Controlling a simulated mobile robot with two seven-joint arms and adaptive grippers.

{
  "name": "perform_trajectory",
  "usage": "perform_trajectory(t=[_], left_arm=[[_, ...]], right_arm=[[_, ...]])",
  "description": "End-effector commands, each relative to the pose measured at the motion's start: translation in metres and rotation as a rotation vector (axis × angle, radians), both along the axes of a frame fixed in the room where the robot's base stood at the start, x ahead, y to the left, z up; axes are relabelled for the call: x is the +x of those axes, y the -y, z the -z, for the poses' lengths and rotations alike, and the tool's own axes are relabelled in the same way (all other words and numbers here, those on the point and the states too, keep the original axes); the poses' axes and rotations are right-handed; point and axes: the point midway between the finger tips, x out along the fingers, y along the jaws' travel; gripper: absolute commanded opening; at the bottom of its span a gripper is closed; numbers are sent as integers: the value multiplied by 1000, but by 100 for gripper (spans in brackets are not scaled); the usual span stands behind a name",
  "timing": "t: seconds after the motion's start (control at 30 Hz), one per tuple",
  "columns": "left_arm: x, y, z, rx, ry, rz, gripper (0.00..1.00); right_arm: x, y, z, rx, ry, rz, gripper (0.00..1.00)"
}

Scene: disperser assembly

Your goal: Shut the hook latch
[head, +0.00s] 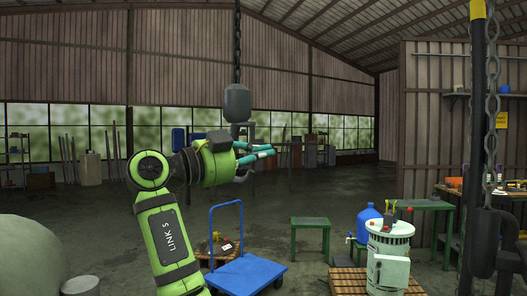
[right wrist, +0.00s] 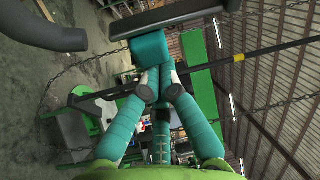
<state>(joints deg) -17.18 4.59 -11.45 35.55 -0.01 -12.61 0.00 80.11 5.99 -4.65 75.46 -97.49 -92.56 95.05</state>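A dark hook (head: 243,176) hangs from a grey hoist block (head: 237,103) on a chain; it is small and partly behind my right gripper. My right gripper (head: 270,151), with teal fingers, is at the hook, pointing right. A thick grey curved piece (right wrist: 50,36), seemingly the hook, is left of the tips. A dark bar (right wrist: 178,16) lies just beyond them, perhaps the latch; I cannot tell whether they touch. My left gripper is not in view.
Below are a blue cart (head: 248,275), a green table (head: 310,224) and a pale drum (head: 389,242) on a wooden pallet (head: 346,282). A dark post with a chain (head: 493,110) stands at the right. The floor behind is largely clear.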

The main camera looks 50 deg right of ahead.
Motion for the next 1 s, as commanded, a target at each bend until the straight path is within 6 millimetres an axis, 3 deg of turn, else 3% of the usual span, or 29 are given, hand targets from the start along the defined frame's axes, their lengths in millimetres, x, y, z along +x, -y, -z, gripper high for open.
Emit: perform_trajectory(t=[0.7, 0.87, 1.0], left_arm=[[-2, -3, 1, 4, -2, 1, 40], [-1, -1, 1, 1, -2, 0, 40], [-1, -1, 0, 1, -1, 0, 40]], right_arm=[[3, -2, 2, -1, 0, -1, 0], [8, -21, 4, 1, -1, -4, 0], [14, -50, 7, 0, -3, -4, 0]])
